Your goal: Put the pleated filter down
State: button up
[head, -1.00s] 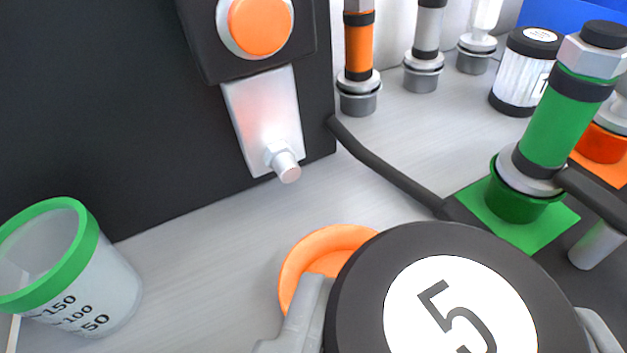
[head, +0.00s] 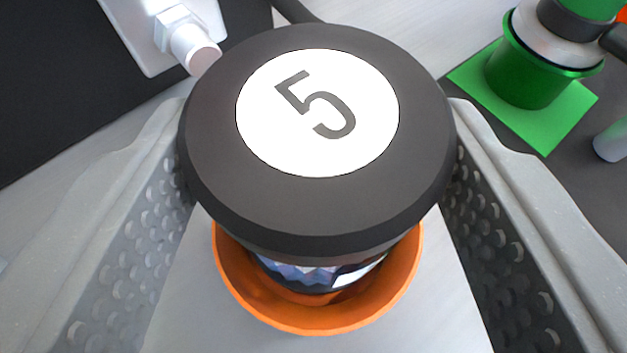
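The pleated filter (head: 318,215) has a black cap with a white disc and the number 5. It fills the upper middle of the view. Its pleated lower body (head: 315,275) shows below the cap, over and inside the rim of an orange dish (head: 232,270). My gripper (head: 317,150) has one grey finger on each side of the cap, both right against its edges, so it looks shut on the filter. The cap hides part of the fingers and most of the body. Whether the filter's base rests on the dish bottom cannot be told.
A green fitting in a green cup (head: 528,75) stands on a green square (head: 570,110) at the upper right. The pale bench around the dish is clear.

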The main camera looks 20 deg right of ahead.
jog(key=o, duration=1)
jog(key=shift+r, duration=0.15)
jog(key=p+v, duration=0.2)
jog(key=v, duration=1)
